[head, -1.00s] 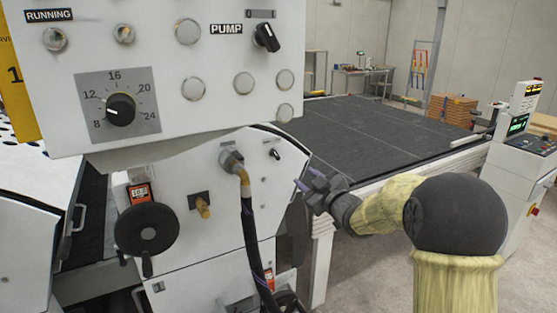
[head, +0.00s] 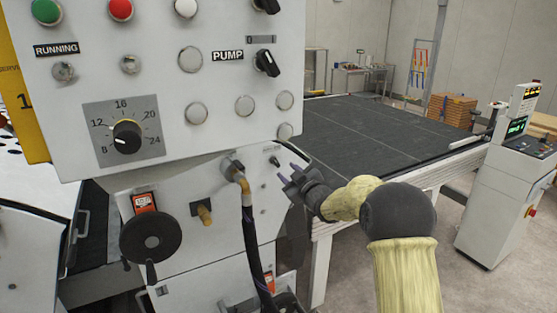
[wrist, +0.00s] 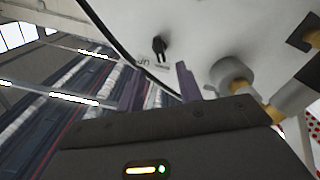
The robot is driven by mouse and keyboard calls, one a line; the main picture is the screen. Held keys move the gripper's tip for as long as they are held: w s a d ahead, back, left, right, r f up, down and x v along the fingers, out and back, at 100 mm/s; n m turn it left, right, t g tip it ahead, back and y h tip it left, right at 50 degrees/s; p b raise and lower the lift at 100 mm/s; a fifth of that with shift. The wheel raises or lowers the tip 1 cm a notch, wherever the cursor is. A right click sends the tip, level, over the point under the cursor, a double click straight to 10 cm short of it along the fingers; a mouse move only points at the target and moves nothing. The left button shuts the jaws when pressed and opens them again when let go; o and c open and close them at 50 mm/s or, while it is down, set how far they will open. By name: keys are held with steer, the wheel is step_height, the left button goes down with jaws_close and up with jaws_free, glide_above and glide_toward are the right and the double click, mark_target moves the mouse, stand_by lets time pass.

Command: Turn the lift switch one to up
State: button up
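A small black switch (head: 274,160) sits on the white lower machine panel, just below the overhanging control box. It is likely the lift switch. In the wrist view the black switch (wrist: 160,47) stands ahead of the fingers, with partly legible lettering beside it. My gripper (head: 289,174) is just to the right of and below the switch in the head view, its purple fingers pointing at the panel. In the wrist view the two fingers (wrist: 158,78) are apart with nothing between them. I see no contact with the switch.
A hose fitting (head: 235,168) with a black hose is left of the switch. The control box (head: 190,90) overhangs the panel. A black handwheel (head: 150,235) and a brass fitting (head: 204,213) are farther left. A dark conveyor bed (head: 390,135) lies behind my arm.

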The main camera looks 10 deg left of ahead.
mark_target(277, 163)
steer(key=p+x, duration=0.3)
steer(key=x, duration=0.4)
steer(key=shift+w+a, duration=0.15)
jaws_close()
